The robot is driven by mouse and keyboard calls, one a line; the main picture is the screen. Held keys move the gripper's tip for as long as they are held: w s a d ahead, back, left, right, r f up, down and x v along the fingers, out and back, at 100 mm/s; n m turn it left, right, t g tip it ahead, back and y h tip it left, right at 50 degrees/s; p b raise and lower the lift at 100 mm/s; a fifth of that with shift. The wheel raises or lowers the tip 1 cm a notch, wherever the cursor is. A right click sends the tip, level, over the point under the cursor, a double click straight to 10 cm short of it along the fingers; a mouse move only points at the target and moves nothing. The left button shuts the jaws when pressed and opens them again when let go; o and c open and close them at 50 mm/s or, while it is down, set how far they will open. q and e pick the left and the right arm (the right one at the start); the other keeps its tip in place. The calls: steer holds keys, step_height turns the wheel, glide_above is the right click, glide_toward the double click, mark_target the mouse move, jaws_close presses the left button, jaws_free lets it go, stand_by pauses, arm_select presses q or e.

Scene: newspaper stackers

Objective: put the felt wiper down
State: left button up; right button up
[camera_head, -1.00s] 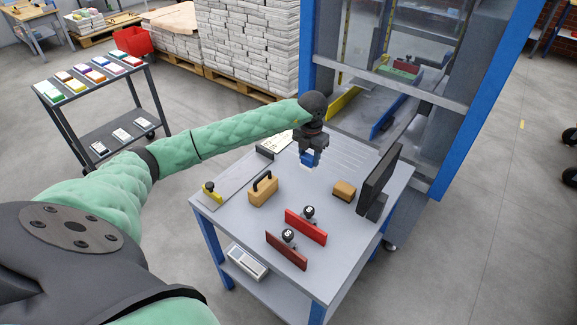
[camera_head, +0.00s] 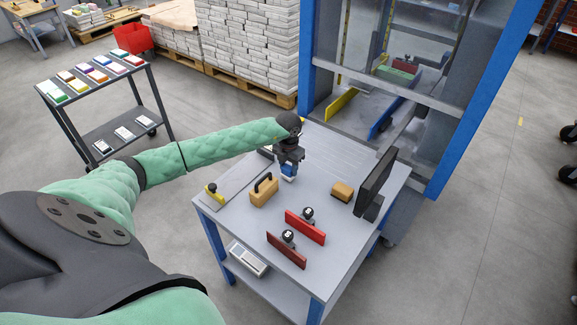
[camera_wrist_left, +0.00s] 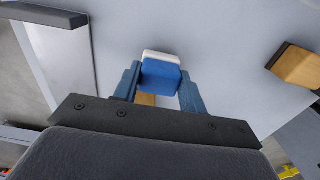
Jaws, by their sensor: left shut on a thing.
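The felt wiper is a small blue block with a white felt layer. In the left wrist view the felt wiper (camera_wrist_left: 161,72) sits between the two blue-grey fingers of my left gripper (camera_wrist_left: 159,88). In the head view my left gripper (camera_head: 288,165) points down over the back part of the grey worktable (camera_head: 330,180), shut on the wiper (camera_head: 289,173). The wiper is low over the tabletop; I cannot tell whether it touches. My right gripper is not in view.
On the table, a wooden block with a black handle (camera_head: 264,190) stands just front-left of the wiper. A tan block (camera_head: 342,192), a dark monitor (camera_head: 375,184) and two red plates with black knobs (camera_head: 305,227) (camera_head: 286,251) are also there. A blue-framed machine (camera_head: 450,120) stands behind.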

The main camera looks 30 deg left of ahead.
mark_target(288, 166)
arm_select(q)
steer(key=shift+f, duration=0.4)
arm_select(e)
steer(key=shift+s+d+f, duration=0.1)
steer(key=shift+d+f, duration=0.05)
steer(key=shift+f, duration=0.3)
arm_select(q)
steer(key=o, duration=1)
steer(key=shift+c, duration=0.2)
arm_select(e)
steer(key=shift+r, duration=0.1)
arm_select(q)
steer(key=shift+f, duration=0.1)
steer(key=shift+r, duration=0.3)
step_height(288, 166, up, 6)
steer(key=b, duration=0.3)
steer(key=shift+a+r+b, duration=0.1)
steer(key=shift+a+b, duration=0.05)
steer(key=shift+b, duration=0.15)
steer(key=shift+r, duration=0.45)
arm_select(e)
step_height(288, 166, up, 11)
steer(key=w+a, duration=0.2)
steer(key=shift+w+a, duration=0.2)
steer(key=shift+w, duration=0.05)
